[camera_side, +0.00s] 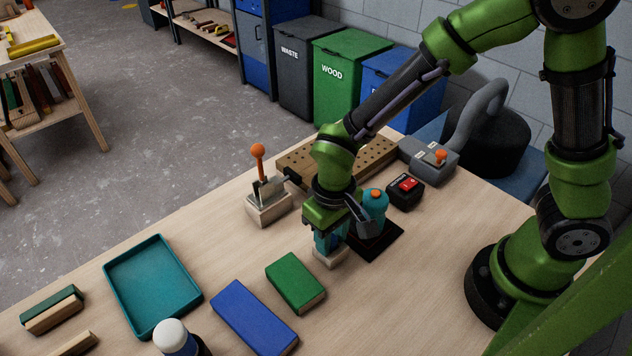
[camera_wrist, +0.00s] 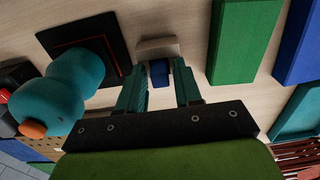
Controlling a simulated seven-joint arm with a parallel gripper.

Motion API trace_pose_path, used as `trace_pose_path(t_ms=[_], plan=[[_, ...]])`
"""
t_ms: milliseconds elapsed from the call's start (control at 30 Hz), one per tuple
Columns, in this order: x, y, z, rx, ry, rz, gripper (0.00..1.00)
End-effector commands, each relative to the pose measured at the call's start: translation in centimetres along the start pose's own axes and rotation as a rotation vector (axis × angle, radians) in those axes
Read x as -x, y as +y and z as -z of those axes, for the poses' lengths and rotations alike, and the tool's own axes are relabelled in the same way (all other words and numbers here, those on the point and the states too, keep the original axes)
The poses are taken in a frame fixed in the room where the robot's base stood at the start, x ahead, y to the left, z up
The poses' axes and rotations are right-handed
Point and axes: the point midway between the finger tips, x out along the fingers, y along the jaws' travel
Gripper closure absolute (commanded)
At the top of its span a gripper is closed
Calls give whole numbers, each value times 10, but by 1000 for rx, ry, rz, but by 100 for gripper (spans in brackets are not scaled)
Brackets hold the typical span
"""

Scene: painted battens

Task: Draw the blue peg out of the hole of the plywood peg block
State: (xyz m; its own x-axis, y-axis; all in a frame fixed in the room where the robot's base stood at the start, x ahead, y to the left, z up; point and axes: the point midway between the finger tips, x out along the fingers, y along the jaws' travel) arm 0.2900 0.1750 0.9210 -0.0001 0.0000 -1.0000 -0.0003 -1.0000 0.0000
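The plywood peg block (camera_side: 330,259) is a small pale block on the table, directly under my gripper (camera_side: 330,248). In the wrist view the block (camera_wrist: 158,46) shows just beyond the fingertips. The blue peg (camera_wrist: 160,73) shows between the two teal fingers of my gripper (camera_wrist: 161,75), at the block. The fingers stand on either side of the peg, very close to it. I cannot tell whether they touch it. The hole and the peg's lower end are hidden. In the side view the fingers mostly hide the peg.
A green block (camera_side: 295,282) and a blue block (camera_side: 254,317) lie in front. A lever switch (camera_side: 266,200) and a drilled board (camera_side: 378,155) stand behind. A teal tray (camera_side: 153,284) is left.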

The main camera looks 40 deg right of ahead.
Motion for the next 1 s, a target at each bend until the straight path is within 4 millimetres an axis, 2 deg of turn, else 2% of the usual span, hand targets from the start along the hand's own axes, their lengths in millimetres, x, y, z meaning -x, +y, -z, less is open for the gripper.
trace_pose_path(t_ms=[33,200,267,300,400,633,1000], plan=[[0,0,0,0,0,0,74],[0,0,0,0,0,0,100],[0,0,0,0,0,0,100],[0,0,0,0,0,0,85],[0,0,0,0,-1,0,100],[2,0,0,0,-1,0,100],[17,0,1,0,2,0,100]])
